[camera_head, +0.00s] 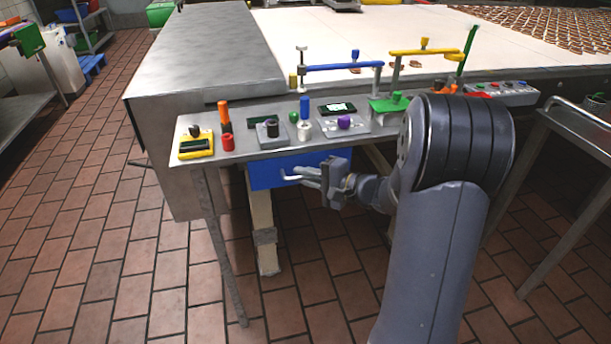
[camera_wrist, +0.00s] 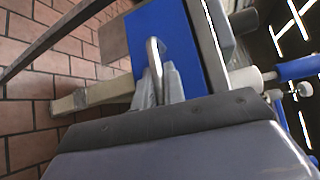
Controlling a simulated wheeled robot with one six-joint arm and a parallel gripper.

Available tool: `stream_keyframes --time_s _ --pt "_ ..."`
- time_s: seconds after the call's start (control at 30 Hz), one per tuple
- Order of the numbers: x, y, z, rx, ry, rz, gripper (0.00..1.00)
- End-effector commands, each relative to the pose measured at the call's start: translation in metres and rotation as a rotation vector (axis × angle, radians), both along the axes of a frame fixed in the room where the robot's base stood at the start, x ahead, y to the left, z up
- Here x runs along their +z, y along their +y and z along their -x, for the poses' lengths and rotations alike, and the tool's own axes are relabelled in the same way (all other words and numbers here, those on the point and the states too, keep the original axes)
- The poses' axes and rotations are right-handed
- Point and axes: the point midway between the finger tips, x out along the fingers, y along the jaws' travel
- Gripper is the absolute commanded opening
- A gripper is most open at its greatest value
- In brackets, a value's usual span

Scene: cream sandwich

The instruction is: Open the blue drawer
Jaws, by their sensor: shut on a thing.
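The blue drawer (camera_head: 263,173) sits under the metal control shelf. Its blue front also shows in the wrist view (camera_wrist: 180,35). A silver bar handle (camera_wrist: 154,58) stands out from that front. My gripper (camera_head: 308,174) reaches in from the right, in front of the drawer. In the wrist view my gripper's fingers (camera_wrist: 160,82) are on either side of the handle and shut on it. The drawer's inside is hidden. I cannot tell from these views how far the front stands out from the shelf.
The metal control shelf (camera_head: 240,148) above holds knobs, small boxes and coloured levers. A wooden leg (camera_head: 262,220) and a thin metal leg (camera_head: 221,250) stand below. A metal side table (camera_head: 585,122) is at the right. The tiled floor (camera_head: 110,270) at the left is clear.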

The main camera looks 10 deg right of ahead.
Motion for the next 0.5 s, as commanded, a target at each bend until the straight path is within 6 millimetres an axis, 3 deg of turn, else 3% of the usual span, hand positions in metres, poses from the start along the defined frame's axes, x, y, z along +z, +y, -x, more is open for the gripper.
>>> stream_keyframes --time_s 0.23,0.5 --pt "-0.004 -0.001 0.025 -0.003 0.0 0.002 0.0" --pt "-0.004 -0.001 0.085 -0.004 -0.001 0.002 0.0"
